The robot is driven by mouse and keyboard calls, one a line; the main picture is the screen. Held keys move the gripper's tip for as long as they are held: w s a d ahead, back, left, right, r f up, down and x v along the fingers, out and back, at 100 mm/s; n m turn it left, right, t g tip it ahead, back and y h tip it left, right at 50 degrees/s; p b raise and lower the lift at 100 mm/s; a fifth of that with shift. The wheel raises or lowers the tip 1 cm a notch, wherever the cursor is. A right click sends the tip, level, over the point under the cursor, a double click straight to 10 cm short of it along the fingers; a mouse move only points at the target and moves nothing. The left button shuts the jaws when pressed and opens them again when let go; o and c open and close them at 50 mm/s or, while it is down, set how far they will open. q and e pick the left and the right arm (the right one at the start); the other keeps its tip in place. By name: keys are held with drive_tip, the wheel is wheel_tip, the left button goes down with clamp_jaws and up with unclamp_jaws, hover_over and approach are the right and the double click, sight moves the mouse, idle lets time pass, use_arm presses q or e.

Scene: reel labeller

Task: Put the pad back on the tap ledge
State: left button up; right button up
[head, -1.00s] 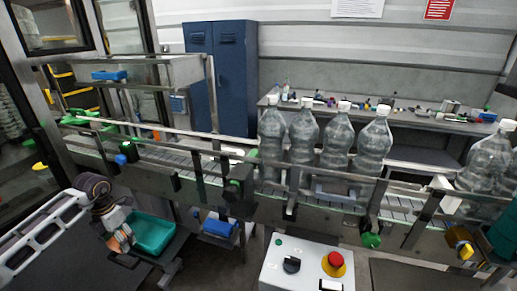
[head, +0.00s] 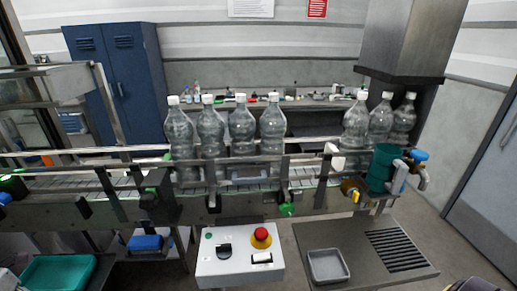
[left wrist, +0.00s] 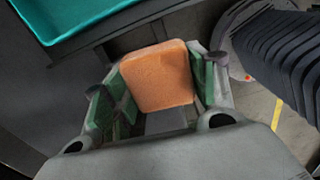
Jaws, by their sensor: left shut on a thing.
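The pad (left wrist: 158,76), an orange block with rounded corners, sits between the fingers of my left gripper (left wrist: 160,88) in the left wrist view. The gripper is shut on it, with green finger pads at its two sides. The left gripper is out of the head view. In the head view, taps with a blue handle (head: 418,155) stand at the right end of the conveyor, beside a green container (head: 381,168). Below them is a grey metal surface with a slotted drain (head: 398,249). I cannot tell which edge is the tap ledge. My right gripper is not in view.
A grey tray (head: 328,266) lies on the metal surface. A control box (head: 240,262) with a red button stands left of it. Clear bottles (head: 241,130) stand on the conveyor. A teal tray (head: 58,273) is at lower left; it also shows in the left wrist view (left wrist: 75,18).

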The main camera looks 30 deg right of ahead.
use_arm(q)
drive_tip(key=shift+w+d+f+m, duration=0.15)
drive_tip(key=shift+d+m, duration=0.05)
drive_tip(key=shift+m, duration=0.2)
drive_tip(key=shift+d+m, duration=0.6)
drive_tip(key=shift+m, duration=0.1)
drive_tip(key=d+m, duration=0.1)
drive_tip(key=m, duration=0.1)
drive_tip(key=shift+d+f+m, duration=0.3)
drive_tip(key=shift+d+f, duration=0.1)
drive_tip(key=s+d+f+m, duration=0.2)
drive_tip(key=d+m, duration=0.7)
drive_tip(key=m, duration=0.4)
drive_tip(key=s+d+f+m, duration=0.1)
drive_tip(key=s+d+m, duration=0.1)
drive_tip(key=d+m, duration=0.6)
drive_tip(key=shift+s+d+f+m, duration=0.35)
drive_tip(key=shift+s+f+m, duration=0.05)
drive_tip(key=shift+m, duration=2.2)
